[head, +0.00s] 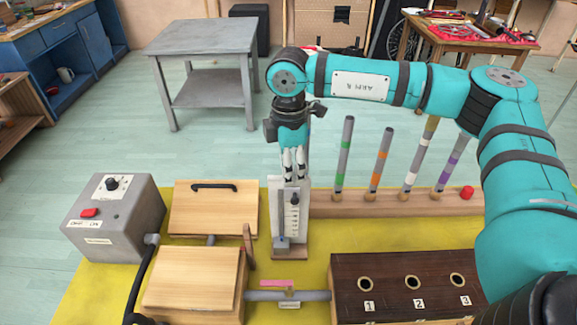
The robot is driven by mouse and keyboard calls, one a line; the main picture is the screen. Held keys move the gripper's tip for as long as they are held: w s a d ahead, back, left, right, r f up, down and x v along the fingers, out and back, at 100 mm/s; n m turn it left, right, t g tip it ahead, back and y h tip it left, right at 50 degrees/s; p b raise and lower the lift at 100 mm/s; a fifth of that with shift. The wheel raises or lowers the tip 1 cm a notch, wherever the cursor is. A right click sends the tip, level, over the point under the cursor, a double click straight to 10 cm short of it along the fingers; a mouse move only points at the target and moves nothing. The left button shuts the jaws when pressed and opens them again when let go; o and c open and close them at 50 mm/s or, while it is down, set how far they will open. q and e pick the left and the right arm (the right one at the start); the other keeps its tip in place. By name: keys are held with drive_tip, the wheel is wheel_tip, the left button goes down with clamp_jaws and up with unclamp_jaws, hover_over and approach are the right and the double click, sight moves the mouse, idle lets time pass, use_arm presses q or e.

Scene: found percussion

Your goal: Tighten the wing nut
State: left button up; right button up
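My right gripper (294,176) points down at the upper part of an upright pale plate with scale marks (304,214), on a wooden stand. Its two pale fingers look a little apart, with nothing visible between them. A small dark knob-like part (295,199) is on the plate just below the fingertips; I cannot tell if it is the wing nut. A grey block (282,243) sits low on the plate. No wing nut shape can be made out clearly. My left gripper is out of view.
On the yellow mat (83,286) are a grey control box (116,217), two wooden boxes (212,214) (193,280), a dark box with numbered holes (400,301) and a rack of coloured rods (388,204). A grey table (203,38) stands behind on open floor.

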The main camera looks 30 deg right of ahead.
wheel_tip(320, 180, up, 12)
idle(0.5)
